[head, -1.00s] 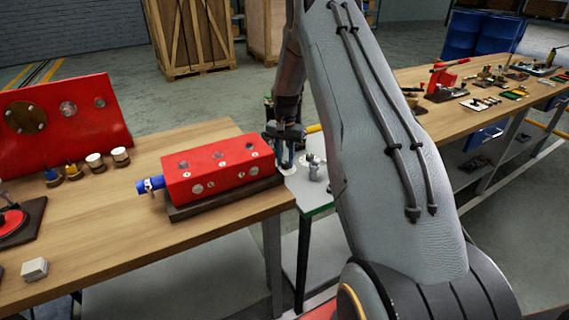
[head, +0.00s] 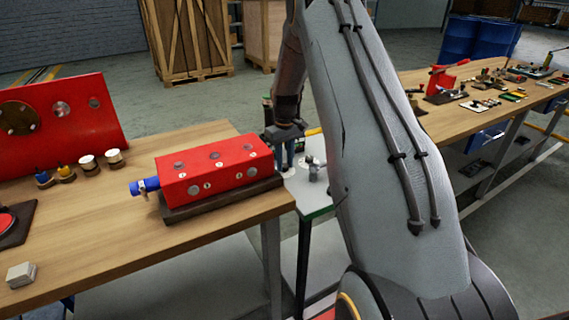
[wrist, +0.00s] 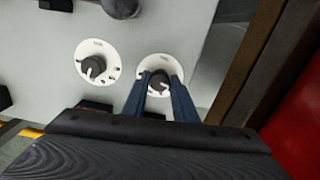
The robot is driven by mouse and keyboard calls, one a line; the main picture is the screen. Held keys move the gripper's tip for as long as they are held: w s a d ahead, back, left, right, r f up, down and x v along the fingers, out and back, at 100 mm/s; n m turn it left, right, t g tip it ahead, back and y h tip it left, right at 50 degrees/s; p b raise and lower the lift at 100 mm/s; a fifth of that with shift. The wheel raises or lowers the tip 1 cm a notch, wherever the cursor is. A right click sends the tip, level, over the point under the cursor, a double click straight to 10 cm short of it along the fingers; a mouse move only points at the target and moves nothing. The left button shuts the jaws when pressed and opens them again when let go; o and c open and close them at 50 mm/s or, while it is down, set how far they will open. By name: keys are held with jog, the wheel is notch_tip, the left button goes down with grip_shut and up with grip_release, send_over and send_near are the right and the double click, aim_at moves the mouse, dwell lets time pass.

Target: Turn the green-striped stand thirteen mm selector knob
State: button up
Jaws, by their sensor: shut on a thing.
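The stand is a pale grey panel (wrist: 45,75) with a green front edge; its top also shows in the head view (head: 312,202). Two black selector knobs sit on white round dials on it. My gripper (wrist: 160,80) is shut on the right-hand knob (wrist: 158,86), a finger on each side, over its dial (wrist: 160,64). The other knob (wrist: 93,67) stands free to the left, with a white pointer mark. The dial lettering is too small to read, so I cannot tell which is thirteen mm. In the head view my gripper (head: 287,154) points down at the stand.
A red block (head: 215,172) with a blue end fitting lies on the wooden bench (head: 120,240), close left of my gripper. A grey fitting (head: 314,172) rises from the stand just right of it. A second bench (head: 430,120) with many parts stands at the right.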

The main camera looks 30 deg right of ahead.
aim_at(285, 166)
jog(key=shift+n, duration=0.9)
jog(key=o, duration=1)
jog(key=shift+o, duration=0.2)
jog(key=shift+r, duration=0.1)
notch_tip(285, 166, up, 8)
jog(key=shift+f+b, duration=0.15)
jog(key=shift+b, duration=0.85)
